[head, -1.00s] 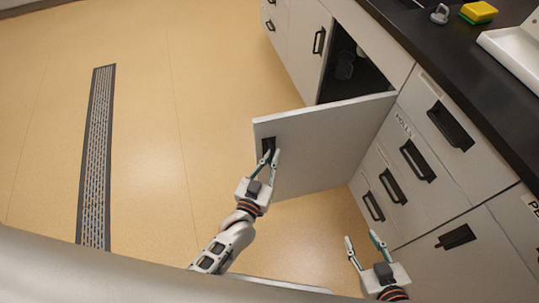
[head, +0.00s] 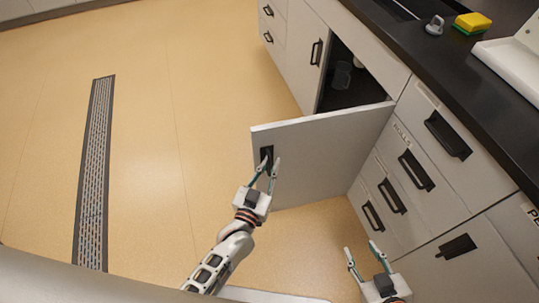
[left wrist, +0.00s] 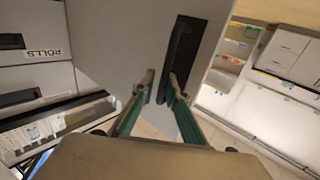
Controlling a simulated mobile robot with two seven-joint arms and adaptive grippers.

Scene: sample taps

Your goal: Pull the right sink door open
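The right sink door (head: 325,150) is a light grey panel standing wide open, swung out from the cabinet front. Its dark handle (head: 266,158) is near the free edge, and it also shows in the left wrist view (left wrist: 181,52). My left gripper (head: 270,162) is at the handle with its fingers apart. In the left wrist view the right fingertip is at the handle and bare door shows between the fingers. Whether that finger touches the handle is unclear. My right gripper (head: 361,250) is open and empty, low in front of the drawers.
The left sink door (head: 306,58) is shut. The dark cabinet interior (head: 350,80) holds a grey container (head: 341,75). Drawers (head: 408,165) lie right of the open door. A sponge (head: 472,23) is on the black counter. The floor at left is clear, with a flush drain grate (head: 94,170).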

